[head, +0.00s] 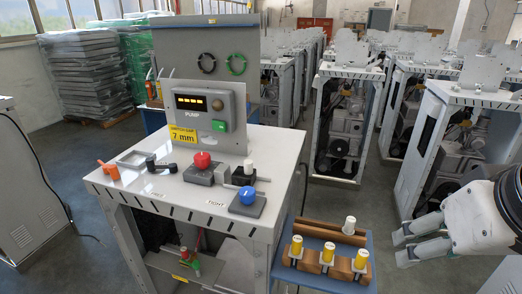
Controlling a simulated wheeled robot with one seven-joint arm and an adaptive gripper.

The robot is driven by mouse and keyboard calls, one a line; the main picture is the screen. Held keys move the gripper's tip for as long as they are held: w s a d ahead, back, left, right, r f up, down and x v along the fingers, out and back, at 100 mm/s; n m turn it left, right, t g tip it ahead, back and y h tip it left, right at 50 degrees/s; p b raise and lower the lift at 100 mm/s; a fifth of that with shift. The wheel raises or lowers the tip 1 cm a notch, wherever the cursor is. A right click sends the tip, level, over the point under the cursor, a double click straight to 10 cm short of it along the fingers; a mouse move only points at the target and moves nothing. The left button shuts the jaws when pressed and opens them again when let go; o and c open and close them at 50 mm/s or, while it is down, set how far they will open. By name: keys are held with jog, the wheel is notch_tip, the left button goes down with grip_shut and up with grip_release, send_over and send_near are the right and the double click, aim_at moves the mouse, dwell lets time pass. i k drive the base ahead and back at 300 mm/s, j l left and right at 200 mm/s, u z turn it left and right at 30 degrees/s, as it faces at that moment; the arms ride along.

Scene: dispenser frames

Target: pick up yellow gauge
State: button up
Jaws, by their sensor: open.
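Several small gauge-like cylinders stand in a wooden rack on a blue side shelf at the lower right of the workbench. Three in the front row show yellow bodies with pale tops: the left one (297,246), the middle one (328,253) and the right one (361,259). I cannot tell which of them is the yellow gauge. My gripper (400,246) is at the right edge, to the right of the rack and apart from it. Its two fingers point left, open, with nothing between them.
The wooden rack (313,266) also has a white cylinder (349,225) at its back. The workbench (130,189) carries a red knob (202,160), a blue knob (247,195), an orange-handled tool (109,171) and a pump panel (206,110). Grey machine cabinets (346,125) stand behind.

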aim_at(358, 265)
jog(key=j+z, duration=0.3)
jog(key=z, duration=0.15)
jog(key=k+j+z, duration=0.1)
jog(key=j+z, duration=0.2)
jog(key=z, duration=0.2)
